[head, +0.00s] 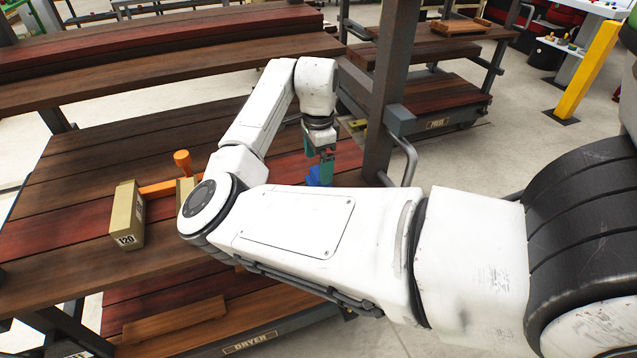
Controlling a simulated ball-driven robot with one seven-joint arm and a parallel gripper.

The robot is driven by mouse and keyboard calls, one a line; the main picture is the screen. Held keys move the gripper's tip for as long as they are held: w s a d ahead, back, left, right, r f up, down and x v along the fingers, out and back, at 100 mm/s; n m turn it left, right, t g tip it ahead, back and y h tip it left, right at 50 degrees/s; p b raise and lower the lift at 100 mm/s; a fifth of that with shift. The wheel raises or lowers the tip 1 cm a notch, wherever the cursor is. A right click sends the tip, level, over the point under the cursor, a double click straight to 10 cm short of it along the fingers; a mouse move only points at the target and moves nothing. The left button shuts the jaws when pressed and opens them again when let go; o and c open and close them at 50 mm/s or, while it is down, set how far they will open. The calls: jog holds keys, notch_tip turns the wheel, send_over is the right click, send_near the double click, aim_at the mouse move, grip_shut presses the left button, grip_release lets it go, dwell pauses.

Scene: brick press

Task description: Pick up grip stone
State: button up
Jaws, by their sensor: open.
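A tan block marked "120" (127,215) stands upright on the wooden shelf at the left; it may be the grip stone, though I cannot be sure. An orange bar with an upright knob (183,163) lies just right of it. A second tan piece (186,188) shows at the bar's right end, partly hidden by my arm. My gripper (321,172) points down over the right end of the shelf, well to the right of the block. It is open. Something blue shows at its teal fingertips; I cannot tell whether it is part of the gripper.
A dark upright post (388,85) with a grey handle (405,158) stands close right of my gripper. A higher plank shelf (150,70) runs behind. A lower shelf labelled "DRYER" (250,343) is below. A yellow post (590,68) stands at the far right.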

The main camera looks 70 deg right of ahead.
aim_at(313, 180)
jog(key=shift+d+f+p, duration=0.2)
jog(key=shift+f+p, duration=0.35)
jog(key=shift+f, duration=2.85)
jog(key=shift+c, duration=0.3)
jog(key=c, duration=1)
